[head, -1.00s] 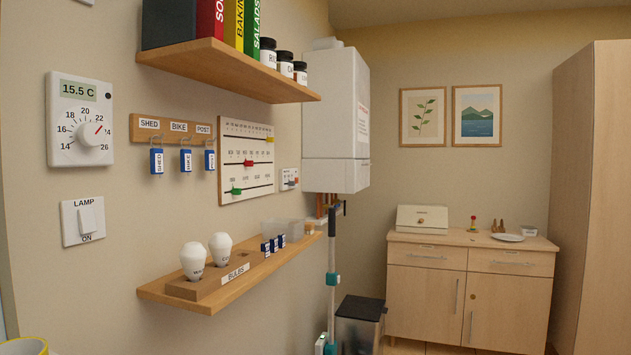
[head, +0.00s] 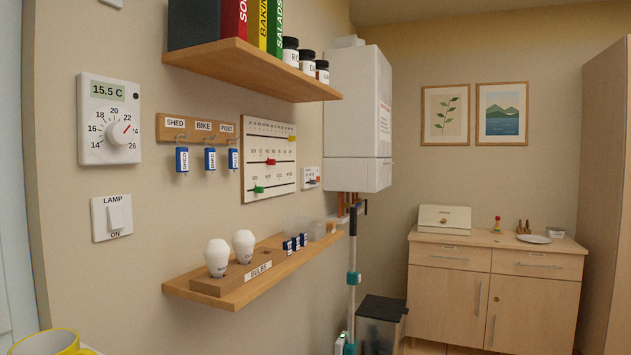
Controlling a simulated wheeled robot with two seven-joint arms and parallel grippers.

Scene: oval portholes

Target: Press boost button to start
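No button labelled boost can be read in the head view. A small white panel (head: 311,178) with tiny coloured marks is on the left wall beside the slider board; its print is too small to read. A white thermostat (head: 110,120) reads 15.5 C, with a round dial below its display. A white boiler (head: 358,118) hangs in the corner, with pipes under it. A lamp switch (head: 113,217) is on the wall below the thermostat. Neither of my grippers is in view.
An upper shelf (head: 250,69) with books and jars and a lower shelf (head: 262,276) with bulbs stick out from the left wall. A dark-lidded bin (head: 382,309) and a wooden cabinet (head: 495,295) stand beyond. A yellow-rimmed mug (head: 46,343) is at bottom left.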

